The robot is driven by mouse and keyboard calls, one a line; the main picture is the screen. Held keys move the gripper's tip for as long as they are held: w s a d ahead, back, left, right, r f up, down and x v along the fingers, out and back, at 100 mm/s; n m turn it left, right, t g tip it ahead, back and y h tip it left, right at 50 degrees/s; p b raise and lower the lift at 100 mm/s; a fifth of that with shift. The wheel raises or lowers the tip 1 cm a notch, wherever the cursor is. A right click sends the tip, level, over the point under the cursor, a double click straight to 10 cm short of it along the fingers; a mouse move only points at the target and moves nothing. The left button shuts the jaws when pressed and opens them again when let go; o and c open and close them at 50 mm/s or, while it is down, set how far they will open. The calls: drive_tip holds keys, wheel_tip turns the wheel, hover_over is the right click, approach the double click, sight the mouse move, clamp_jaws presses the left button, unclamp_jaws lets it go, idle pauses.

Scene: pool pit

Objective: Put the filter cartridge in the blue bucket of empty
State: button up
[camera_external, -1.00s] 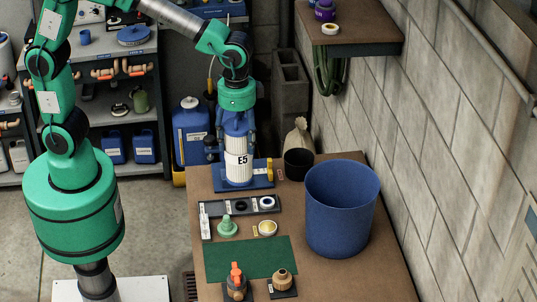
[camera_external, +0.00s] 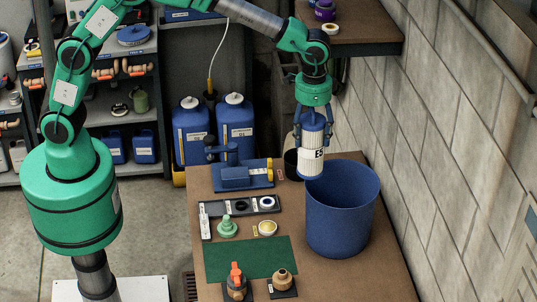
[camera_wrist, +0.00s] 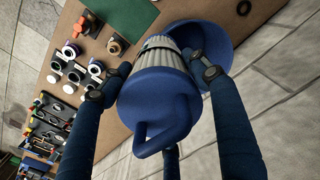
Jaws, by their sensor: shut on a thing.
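The filter cartridge (camera_external: 311,155) is white and pleated with blue end caps and a label reading E5. My gripper (camera_external: 312,120) is shut on its upper end and holds it upright. In the external view its lower end is at the back left rim of the blue bucket (camera_external: 341,215); I cannot tell whether it is over the opening. In the wrist view, the cartridge's blue cap with a loop handle (camera_wrist: 158,105) is between my fingers, and the bucket (camera_wrist: 212,38) shows partly behind it. The bucket's inside is mostly hidden.
The brown table (camera_external: 350,280) carries a blue stand (camera_external: 243,177), a tray of rings (camera_external: 240,205), a green mat (camera_external: 245,259) and valve fittings (camera_external: 236,284). A dark pot (camera_external: 291,165) stands behind the cartridge. A block wall (camera_external: 440,140) runs along the right.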

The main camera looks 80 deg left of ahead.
drive_tip(key=w+a+f+n+p, duration=0.1)
drive_tip(key=w+a+f+p, duration=0.15)
drive_tip(key=w, duration=0.55)
wheel_tip(320, 180, down, 18)
drive_tip(key=shift+d+f+b, duration=0.15)
drive_tip(key=shift+f+b, duration=0.05)
drive_tip(key=shift+b, duration=0.25)
drive_tip(key=shift+w, duration=0.1)
wheel_tip(320, 180, down, 6)
drive_tip(key=p, duration=0.1)
drive_tip(key=shift+f, duration=0.2)
drive_tip(key=shift+f+p, duration=0.35)
drive_tip(key=shift+f, duration=1.6)
